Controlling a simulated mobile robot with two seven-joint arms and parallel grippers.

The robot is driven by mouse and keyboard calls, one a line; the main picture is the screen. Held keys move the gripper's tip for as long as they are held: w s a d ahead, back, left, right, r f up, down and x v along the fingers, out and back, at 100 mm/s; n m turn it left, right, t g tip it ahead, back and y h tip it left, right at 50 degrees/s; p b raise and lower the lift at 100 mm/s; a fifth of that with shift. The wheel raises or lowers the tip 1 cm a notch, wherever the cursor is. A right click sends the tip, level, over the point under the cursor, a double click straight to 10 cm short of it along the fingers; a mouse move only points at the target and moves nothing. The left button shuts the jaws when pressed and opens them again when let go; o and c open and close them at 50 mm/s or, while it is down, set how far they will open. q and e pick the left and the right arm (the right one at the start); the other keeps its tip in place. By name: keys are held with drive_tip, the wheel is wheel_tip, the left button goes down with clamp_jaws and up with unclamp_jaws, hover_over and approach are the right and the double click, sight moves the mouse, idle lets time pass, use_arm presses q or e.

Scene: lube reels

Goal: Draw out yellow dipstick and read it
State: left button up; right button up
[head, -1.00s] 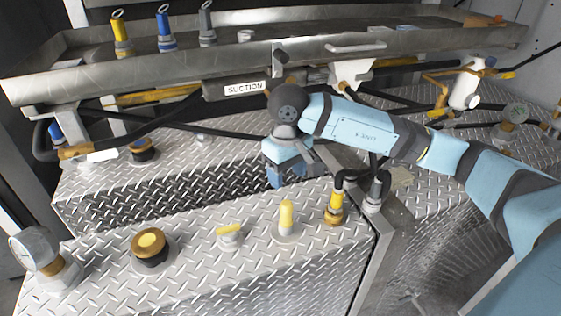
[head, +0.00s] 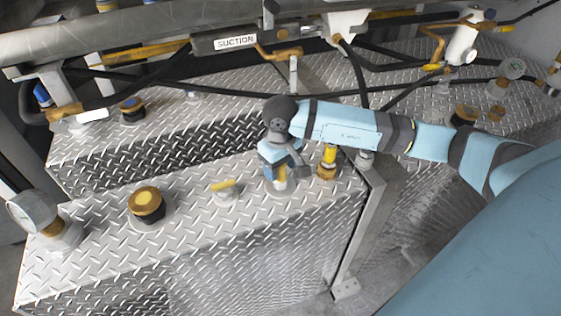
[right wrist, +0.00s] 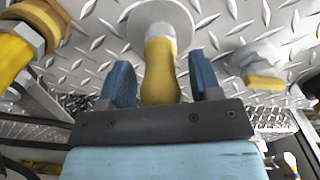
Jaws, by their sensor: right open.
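The yellow dipstick (head: 281,174) stands upright in a pale round collar on the front tread-plate tank; my right gripper partly hides it in the head view. My right gripper (head: 277,170) is over it from above, with a blue finger on each side. In the right wrist view the yellow grip (right wrist: 160,75) stands between the two open fingers of the right gripper (right wrist: 161,72), with gaps on both sides. My left gripper is not in view.
A black-and-yellow cap (head: 146,204) and a gauge (head: 35,213) stand further left.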

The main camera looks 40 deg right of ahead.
drive_tip(key=c, duration=1)
use_arm(q)
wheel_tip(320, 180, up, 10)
drive_tip(key=p, duration=1.1)
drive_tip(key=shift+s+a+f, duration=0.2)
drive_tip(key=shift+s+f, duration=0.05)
use_arm(e)
wheel_tip(320, 180, up, 29)
drive_tip(key=shift+r, duration=0.15)
